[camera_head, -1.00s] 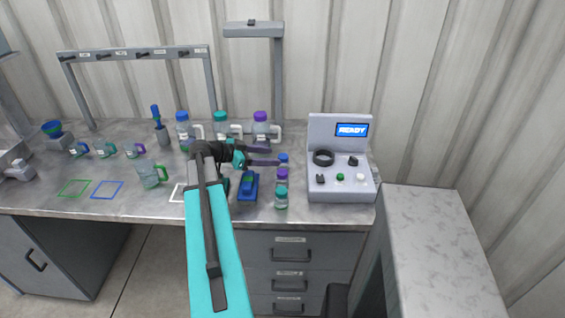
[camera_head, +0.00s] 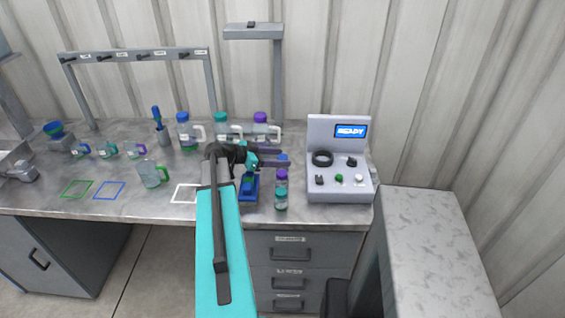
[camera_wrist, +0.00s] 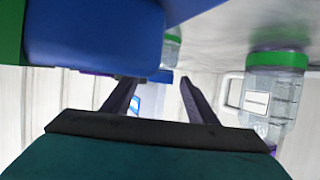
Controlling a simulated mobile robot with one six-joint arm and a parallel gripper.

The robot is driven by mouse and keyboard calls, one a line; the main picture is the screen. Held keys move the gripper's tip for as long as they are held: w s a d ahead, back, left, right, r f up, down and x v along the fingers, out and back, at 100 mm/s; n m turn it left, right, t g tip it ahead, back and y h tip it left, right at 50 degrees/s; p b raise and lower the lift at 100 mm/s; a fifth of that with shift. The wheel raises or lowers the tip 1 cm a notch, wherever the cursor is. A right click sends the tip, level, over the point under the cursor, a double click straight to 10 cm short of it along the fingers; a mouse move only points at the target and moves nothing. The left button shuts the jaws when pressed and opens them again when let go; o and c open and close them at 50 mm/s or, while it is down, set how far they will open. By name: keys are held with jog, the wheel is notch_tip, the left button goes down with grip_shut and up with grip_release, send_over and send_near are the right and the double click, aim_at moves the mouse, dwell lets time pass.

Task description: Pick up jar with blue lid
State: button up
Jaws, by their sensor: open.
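The jar with the blue lid (camera_head: 283,157) stands on the bench behind a purple-lidded jar (camera_head: 281,175). My fingers hide most of it, and mainly its lid shows. My gripper (camera_head: 287,158) is open, with its dark fingers pointing right, level with the blue lid. In the wrist view, which looks upside down, my gripper (camera_wrist: 158,82) has its two fingers apart. A small jar with a blue lid (camera_wrist: 163,76) shows in the gap between them, seemingly free. How far the fingers reach around it, I cannot tell.
A blue device (camera_head: 249,186) stands close under my gripper and looms large in the wrist view (camera_wrist: 95,40). A teal-lidded jar (camera_head: 281,192) stands in front. Handled bottles (camera_head: 222,130) stand behind. The control box (camera_head: 340,180) is to the right.

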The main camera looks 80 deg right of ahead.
aim_at(283, 157)
jog(key=shift+p+x, duration=0.3)
jog(key=shift+x, duration=0.75)
jog(key=c, duration=1.2)
jog(key=shift+o, duration=0.2)
jog(key=shift+r+b, duration=1.7)
jog(key=shift+r, duration=3.3)
